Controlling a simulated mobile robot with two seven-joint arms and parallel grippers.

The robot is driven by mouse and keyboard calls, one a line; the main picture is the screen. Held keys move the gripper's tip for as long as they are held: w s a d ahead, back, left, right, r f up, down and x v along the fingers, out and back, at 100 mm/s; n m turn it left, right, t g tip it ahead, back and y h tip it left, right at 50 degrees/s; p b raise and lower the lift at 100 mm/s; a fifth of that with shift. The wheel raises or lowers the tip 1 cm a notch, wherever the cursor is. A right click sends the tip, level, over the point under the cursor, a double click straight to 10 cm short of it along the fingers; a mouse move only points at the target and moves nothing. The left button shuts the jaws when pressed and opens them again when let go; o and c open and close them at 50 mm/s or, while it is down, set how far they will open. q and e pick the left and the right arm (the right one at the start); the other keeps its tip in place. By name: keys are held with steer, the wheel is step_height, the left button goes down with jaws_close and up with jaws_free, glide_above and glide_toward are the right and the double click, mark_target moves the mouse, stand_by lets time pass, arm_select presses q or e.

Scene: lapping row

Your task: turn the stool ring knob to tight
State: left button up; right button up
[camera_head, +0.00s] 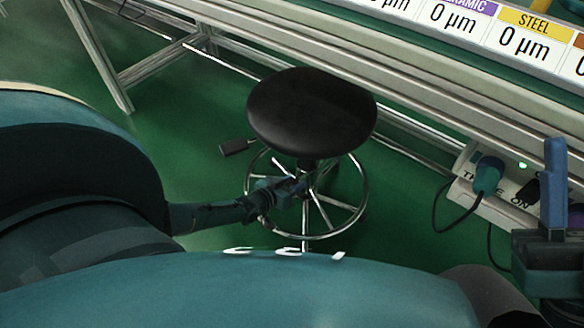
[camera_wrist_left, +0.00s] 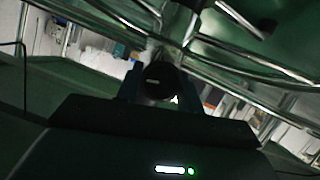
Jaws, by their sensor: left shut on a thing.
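The stool has a round black seat (camera_head: 312,110) and a chrome foot ring (camera_head: 362,190) with spokes below it. My left gripper (camera_head: 290,187) reaches in from the left under the seat, at the ring's hub. In the left wrist view, a dark round knob (camera_wrist_left: 158,80) with a small pale mark sits between the fingers of the left gripper (camera_wrist_left: 158,90), which is shut on it. The mark is too small to read. In the head view the gripper hides the knob. Part of my right gripper (camera_head: 555,195) shows at the right edge; its opening is unclear.
A black-ended lever (camera_head: 237,147) sticks out left of the seat. A metal-framed bench (camera_head: 400,80) runs behind the stool. A power strip (camera_head: 485,195) with a teal plug (camera_head: 487,175) and hanging cable is at the right. Green floor (camera_head: 400,230) is open around the stool.

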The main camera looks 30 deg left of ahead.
arm_select(q)
steer(key=shift+n, duration=0.3)
stand_by(0.4)
steer(key=o, duration=1)
steer(key=shift+s+r, duration=0.1)
steer(key=shift+s, duration=0.1)
steer(key=p+v, duration=0.7)
steer(key=v, duration=0.5)
steer(key=shift+s+a, duration=0.2)
steer(key=shift+s, duration=0.1)
arm_select(e)
step_height(320, 180, down, 8)
steer(key=m+g+h, duration=0.2)
steer(key=m+h, duration=0.5)
steer(key=shift+s+a+m+h, duration=0.2)
steer(key=shift+a+m+h, duration=0.1)
steer(key=shift+m+h, duration=0.1)
